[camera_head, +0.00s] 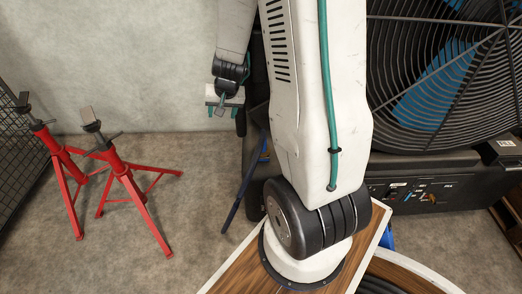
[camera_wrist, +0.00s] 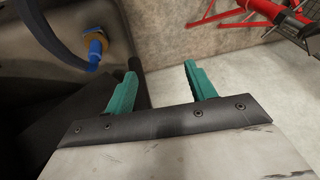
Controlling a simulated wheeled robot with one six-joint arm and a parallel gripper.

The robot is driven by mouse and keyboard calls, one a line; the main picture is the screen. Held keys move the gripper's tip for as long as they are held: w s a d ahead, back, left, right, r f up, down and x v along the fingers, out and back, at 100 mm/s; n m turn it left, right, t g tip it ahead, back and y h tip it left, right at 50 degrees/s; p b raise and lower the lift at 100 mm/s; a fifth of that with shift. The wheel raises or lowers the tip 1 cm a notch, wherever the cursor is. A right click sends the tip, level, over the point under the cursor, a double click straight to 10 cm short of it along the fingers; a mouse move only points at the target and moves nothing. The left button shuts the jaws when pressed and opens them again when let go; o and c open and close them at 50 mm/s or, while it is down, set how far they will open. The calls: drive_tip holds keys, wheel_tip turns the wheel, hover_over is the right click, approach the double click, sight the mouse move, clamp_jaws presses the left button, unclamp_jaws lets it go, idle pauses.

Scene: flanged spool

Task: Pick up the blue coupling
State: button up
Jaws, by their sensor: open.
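A bright blue coupling (camera_wrist: 95,47) shows at the upper left in the wrist view. It sits on a brass-coloured fitting on a dark panel, and a dark blue hose (camera_wrist: 48,32) runs up to it. My gripper (camera_wrist: 161,69) has two teal fingers spread apart with nothing between them. The coupling is left of the fingers and apart from them. In the head view my gripper (camera_head: 222,110) hangs at the upper middle, fingers down. A dark blue hose (camera_head: 243,190) hangs below it beside the dark machine; the coupling there is too small to tell clearly.
Red stands (camera_head: 130,190) stand on the concrete floor at left; red legs also show in the wrist view (camera_wrist: 240,12). A large caged fan (camera_head: 450,75) stands at right on a dark machine body (camera_head: 440,195). Floor between stands and machine is clear.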

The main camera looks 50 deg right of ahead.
drive_tip(key=s+d+f+m+h, duration=0.2)
drive_tip(key=d+f, duration=0.5)
drive_tip(key=f, duration=0.2)
drive_tip(key=m+g+h, duration=0.1)
drive_tip(key=m+g, duration=0.1)
hover_over(262, 139)
drive_tip(key=s+a, duration=0.2)
drive_tip(key=f, duration=0.6)
drive_tip(key=shift+d+f, duration=0.25)
drive_tip(key=shift+f, duration=0.05)
drive_tip(key=shift+x, duration=1.25)
drive_tip(key=x, duration=0.5)
drive_tip(key=shift+w+a, duration=0.15)
drive_tip(key=shift+w, duration=0.15)
drive_tip(key=c, duration=1)
